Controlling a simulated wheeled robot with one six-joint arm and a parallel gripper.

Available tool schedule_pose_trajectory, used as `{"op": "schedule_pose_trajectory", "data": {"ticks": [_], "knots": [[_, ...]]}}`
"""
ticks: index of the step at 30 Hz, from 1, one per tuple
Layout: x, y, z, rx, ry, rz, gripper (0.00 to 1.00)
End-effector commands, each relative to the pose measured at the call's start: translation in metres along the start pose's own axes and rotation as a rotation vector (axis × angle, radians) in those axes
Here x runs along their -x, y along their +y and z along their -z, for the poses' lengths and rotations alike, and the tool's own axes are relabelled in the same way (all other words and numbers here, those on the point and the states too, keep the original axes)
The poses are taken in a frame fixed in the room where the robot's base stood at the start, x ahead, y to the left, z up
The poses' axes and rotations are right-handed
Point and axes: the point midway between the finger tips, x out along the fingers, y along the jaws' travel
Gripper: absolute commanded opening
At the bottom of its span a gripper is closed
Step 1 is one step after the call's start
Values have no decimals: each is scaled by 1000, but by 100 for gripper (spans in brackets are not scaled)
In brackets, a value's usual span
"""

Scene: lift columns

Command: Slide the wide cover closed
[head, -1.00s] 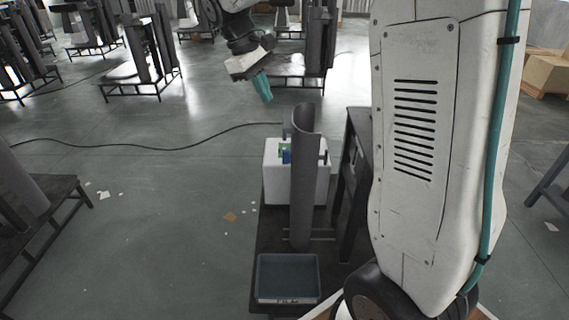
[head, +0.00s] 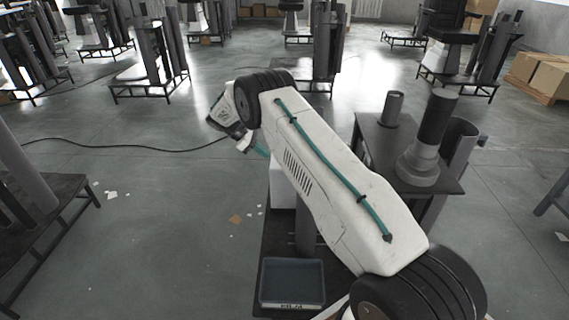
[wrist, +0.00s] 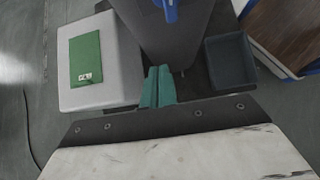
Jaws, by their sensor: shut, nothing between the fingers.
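My gripper (wrist: 158,88) shows in the wrist view as two teal fingers pressed together with nothing between them. In the head view only a bit of its teal fingers (head: 261,150) shows beyond my arm. A dark grey column with a broad smooth face (wrist: 165,42) stands just beyond the fingertips in the wrist view. A blue handle-like part (wrist: 170,8) sits at its top, cut by the picture edge. In the head view my arm hides most of this column; its lower part (head: 308,232) shows. I cannot tell which surface is the wide cover or how far it is open.
A white box (wrist: 118,75) with a green panel (wrist: 87,58) stands left of the column. A dark blue-grey tray (head: 292,283) lies in front. A dark side table (head: 440,182) at the right bears a flanged cylinder (head: 432,140) and a small can (head: 393,108). Open floor lies left.

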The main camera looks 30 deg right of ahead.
Motion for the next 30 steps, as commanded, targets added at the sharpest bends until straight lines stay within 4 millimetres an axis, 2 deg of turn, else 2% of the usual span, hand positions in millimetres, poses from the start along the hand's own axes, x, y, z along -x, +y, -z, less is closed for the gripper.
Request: {"op": "schedule_pose_trajectory", "data": {"ticks": [5, 16, 22, 30], "knots": [[-24, 0, 0, 1, -3, 3, 0], [-101, 0, 0, 1, -2, 3, 0], [-120, 0, -21, 0, -1, 2, 0], [-126, 0, -28, 0, 0, 0, 0]]}}
